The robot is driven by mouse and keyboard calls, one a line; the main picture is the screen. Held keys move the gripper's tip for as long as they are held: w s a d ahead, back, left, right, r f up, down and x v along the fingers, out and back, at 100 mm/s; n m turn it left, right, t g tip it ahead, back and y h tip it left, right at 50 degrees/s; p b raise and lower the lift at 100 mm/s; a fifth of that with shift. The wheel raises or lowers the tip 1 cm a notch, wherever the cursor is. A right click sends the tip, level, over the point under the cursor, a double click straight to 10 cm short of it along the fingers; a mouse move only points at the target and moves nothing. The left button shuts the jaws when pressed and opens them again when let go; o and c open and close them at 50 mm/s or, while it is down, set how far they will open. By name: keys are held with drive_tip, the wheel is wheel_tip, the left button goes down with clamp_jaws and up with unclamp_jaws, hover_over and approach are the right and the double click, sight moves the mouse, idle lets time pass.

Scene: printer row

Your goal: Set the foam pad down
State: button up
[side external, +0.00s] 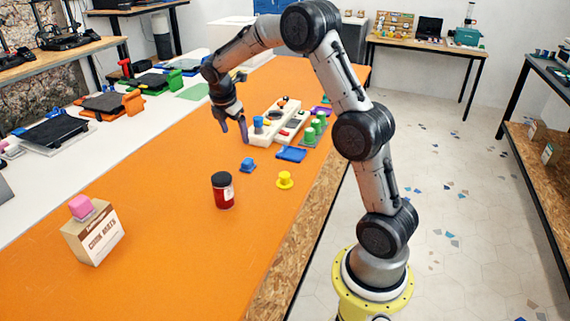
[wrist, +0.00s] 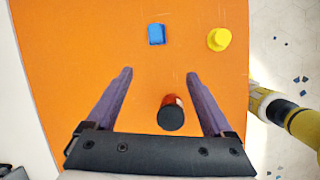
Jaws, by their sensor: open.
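My gripper (side external: 233,132) is open and empty above the orange table, to the left of the white block tray. Its two purple fingers spread wide in the wrist view (wrist: 159,73), with nothing held between them. I cannot tell for sure which thing is the foam pad. A pink block (side external: 81,206) rests on top of a carton (side external: 94,236) at the front left, far from my gripper. A flat blue piece (side external: 291,154) lies near the tray's front end.
A red jar with a black lid (side external: 223,190) stands mid-table; the lid (wrist: 171,117) shows between the fingers. A small blue piece (side external: 248,165) and yellow piece (side external: 285,179) lie nearby. The white tray (side external: 262,138) and green pegs (side external: 309,136) stand behind. Orange table (side external: 160,220) is clear between carton and jar.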

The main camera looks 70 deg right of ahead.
drive_tip(key=s+a+r+m+t+y, duration=0.25)
drive_tip(key=s+a+r+m, duration=0.55)
drive_tip(key=s+a+r, duration=0.45)
drive_tip(key=s+a+f+m+t+y, duration=0.1)
drive_tip(key=s+a+f+m, duration=0.1)
drive_tip(key=s+a, duration=0.3)
drive_tip(key=s+a+f+m+t, duration=0.1)
drive_tip(key=s+a+m, duration=0.4)
drive_tip(key=s, duration=0.6)
drive_tip(key=shift+a+f+y, duration=0.25)
drive_tip(key=shift+f+y, duration=0.1)
drive_tip(key=shift+f, duration=0.15)
